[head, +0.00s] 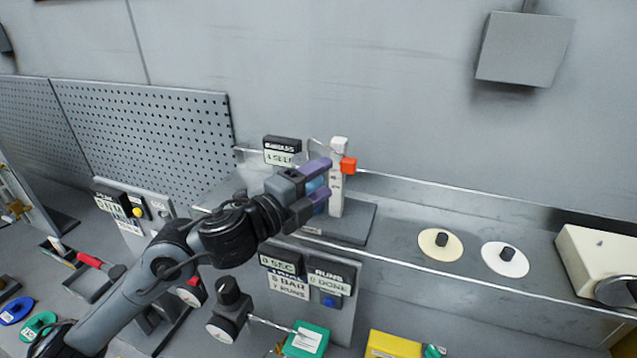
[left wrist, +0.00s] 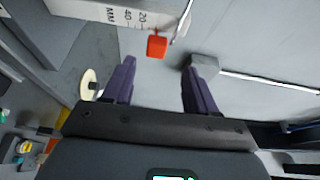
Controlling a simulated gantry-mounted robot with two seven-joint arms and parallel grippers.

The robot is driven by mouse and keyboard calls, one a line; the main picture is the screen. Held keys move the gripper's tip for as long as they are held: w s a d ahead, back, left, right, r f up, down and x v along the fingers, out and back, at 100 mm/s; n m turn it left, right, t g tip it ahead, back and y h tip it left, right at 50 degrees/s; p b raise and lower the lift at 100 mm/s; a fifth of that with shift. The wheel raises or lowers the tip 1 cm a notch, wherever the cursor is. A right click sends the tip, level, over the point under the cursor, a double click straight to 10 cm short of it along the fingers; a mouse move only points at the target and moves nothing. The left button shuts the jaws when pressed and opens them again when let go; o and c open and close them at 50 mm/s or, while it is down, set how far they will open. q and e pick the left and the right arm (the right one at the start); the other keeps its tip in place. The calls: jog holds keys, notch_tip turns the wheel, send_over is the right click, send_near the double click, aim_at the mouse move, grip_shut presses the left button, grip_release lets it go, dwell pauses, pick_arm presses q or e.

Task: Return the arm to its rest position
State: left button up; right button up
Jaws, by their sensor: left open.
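My left arm (head: 150,290) reaches in from the lower left of the head view. My left gripper (head: 321,180) is open, with its purple fingers spread and nothing between them. It is in front of the white upright scale (head: 337,195) with an orange-red block (head: 348,165) on it. In the left wrist view my open fingers (left wrist: 158,75) point toward the scale (left wrist: 112,14) and the orange-red block (left wrist: 157,46), which lies beyond the fingertips. I cannot tell the exact gap. My right gripper is not in view.
Display boxes (head: 283,144) stand behind the arm. A panel with readouts (head: 330,277), a black-knobbed valve (head: 230,308), a green block (head: 307,340) and a yellow box (head: 392,345) lie below. The ledge holds a cream disc (head: 430,250) and a white disc (head: 497,265). A pegboard (head: 150,130) is left.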

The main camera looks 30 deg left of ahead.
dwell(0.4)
pick_arm(q)
jog(key=s+d+f+n+g+p, duration=0.35)
jog(key=s+f, duration=0.25)
jog(key=f, duration=0.6)
jog(key=s+d+f+n+g+p, duration=0.2)
jog(key=s+d+f+n+p, duration=0.25)
jog(key=f, duration=0.75)
jog(key=s+a+f+n+g+y+p, duration=0.1)
jog(key=s+a+f+n+g, duration=0.1)
jog(key=s, duration=0.5)
jog(key=s+a+f+n+g+y+p, duration=0.1)
jog(key=s+a+f+n+g+y, duration=0.1)
jog(key=s+n, duration=0.3)
jog(key=s+a+f+n+g+y+p, duration=0.1)
jog(key=s+n+g, duration=0.3)
jog(key=s, duration=0.6)
jog(key=shift+s+a+f+y, duration=0.15)
jog(key=shift+a+f+y, duration=0.25)
jog(key=shift+a+f, duration=0.5)
